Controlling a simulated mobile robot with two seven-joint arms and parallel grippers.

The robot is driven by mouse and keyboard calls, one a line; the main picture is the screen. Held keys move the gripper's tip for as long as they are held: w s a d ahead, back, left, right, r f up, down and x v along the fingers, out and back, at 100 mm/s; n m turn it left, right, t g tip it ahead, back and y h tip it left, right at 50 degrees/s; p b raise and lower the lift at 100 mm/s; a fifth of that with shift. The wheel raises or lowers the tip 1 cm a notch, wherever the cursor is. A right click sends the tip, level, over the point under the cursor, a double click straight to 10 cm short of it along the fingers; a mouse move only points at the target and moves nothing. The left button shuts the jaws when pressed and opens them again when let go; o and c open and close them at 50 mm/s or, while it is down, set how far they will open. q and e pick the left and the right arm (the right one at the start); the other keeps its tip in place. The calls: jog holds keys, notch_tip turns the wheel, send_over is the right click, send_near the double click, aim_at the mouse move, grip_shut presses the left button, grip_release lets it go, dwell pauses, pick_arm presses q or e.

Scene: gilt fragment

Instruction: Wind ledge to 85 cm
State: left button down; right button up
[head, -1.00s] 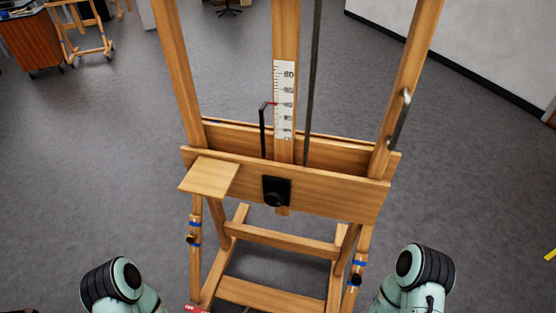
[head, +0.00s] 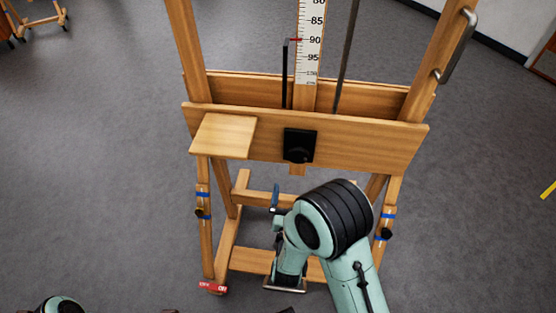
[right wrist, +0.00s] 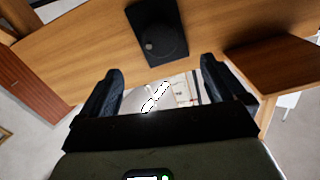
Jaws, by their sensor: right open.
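The wooden ledge (head: 390,143) of the easel runs across the middle of the head view. A black square plate with a round knob (head: 299,146) sits on its front face; it also shows in the right wrist view (right wrist: 157,35). A white scale (head: 311,60) on the centre post carries numbers rising downward. A red pointer (head: 296,40) on a black bent rod (head: 286,78) stands at the 90 mark. My right gripper (head: 276,200) is low in front of the ledge, partly hidden by my wrist. Its fingers (right wrist: 161,85) are apart and empty, short of the knob.
A small wooden shelf (head: 224,136) juts from the ledge's left end. A metal handle (head: 457,45) is on the right upright. The legs have dark knobs and blue bands. A red switch marked with letters (head: 213,287) lies at the left foot. Open grey floor surrounds the easel.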

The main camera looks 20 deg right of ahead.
aim_at(298, 158)
jog(key=x, duration=1.3)
jog(key=shift+w+d+r, duration=0.15)
jog(key=shift+r, duration=0.1)
jog(key=c, duration=1)
